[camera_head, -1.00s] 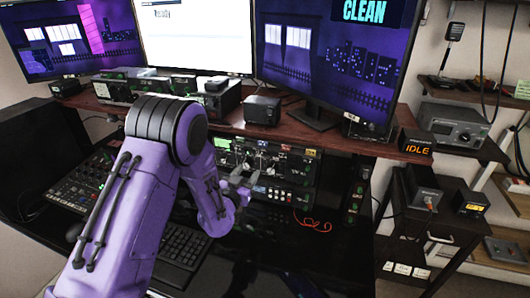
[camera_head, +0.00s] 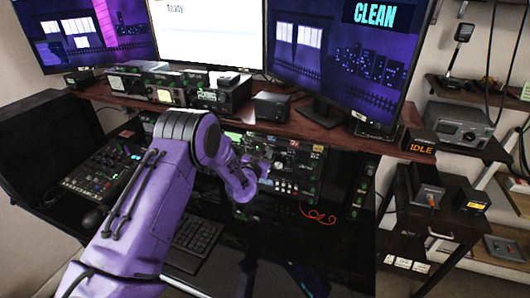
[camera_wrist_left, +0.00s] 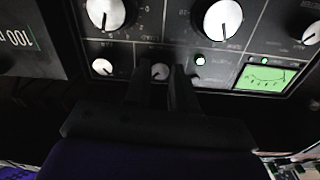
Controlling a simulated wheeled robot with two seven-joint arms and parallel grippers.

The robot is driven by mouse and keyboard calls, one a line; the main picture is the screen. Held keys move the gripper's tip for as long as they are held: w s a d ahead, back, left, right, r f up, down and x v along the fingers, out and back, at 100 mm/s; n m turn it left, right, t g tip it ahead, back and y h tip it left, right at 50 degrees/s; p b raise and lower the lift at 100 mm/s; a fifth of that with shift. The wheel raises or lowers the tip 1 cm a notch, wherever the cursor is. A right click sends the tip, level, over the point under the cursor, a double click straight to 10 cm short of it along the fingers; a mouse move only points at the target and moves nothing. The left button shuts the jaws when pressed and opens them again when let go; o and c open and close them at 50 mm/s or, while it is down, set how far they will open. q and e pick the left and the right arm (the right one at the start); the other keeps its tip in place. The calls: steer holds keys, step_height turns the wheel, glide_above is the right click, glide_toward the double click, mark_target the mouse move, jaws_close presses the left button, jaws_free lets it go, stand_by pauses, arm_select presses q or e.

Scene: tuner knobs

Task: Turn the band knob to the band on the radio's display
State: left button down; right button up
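In the left wrist view, a dark radio panel (camera_wrist_left: 150,48) carries several white-faced knobs. A small knob (camera_wrist_left: 160,72) shows between the two fingers of my left gripper (camera_wrist_left: 163,80), partly hidden by them. The fingers stand slightly apart; whether they touch the knob I cannot tell. Other knobs are a small one (camera_wrist_left: 102,66) to its left and two large ones (camera_wrist_left: 105,12) (camera_wrist_left: 222,19) above. No band label is readable. In the head view, my left arm reaches to the radio rack (camera_head: 290,170), its wrist hiding part of the front. My right gripper is not in view.
A wooden shelf (camera_head: 330,137) overhangs the rack; a keyboard (camera_head: 197,240) lies below.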

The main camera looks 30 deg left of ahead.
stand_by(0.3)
arm_select(q)
steer(key=shift+n+b, duration=1.55)
steer(key=shift+n, duration=1.25)
steer(key=c, duration=0.9)
jaws_free()
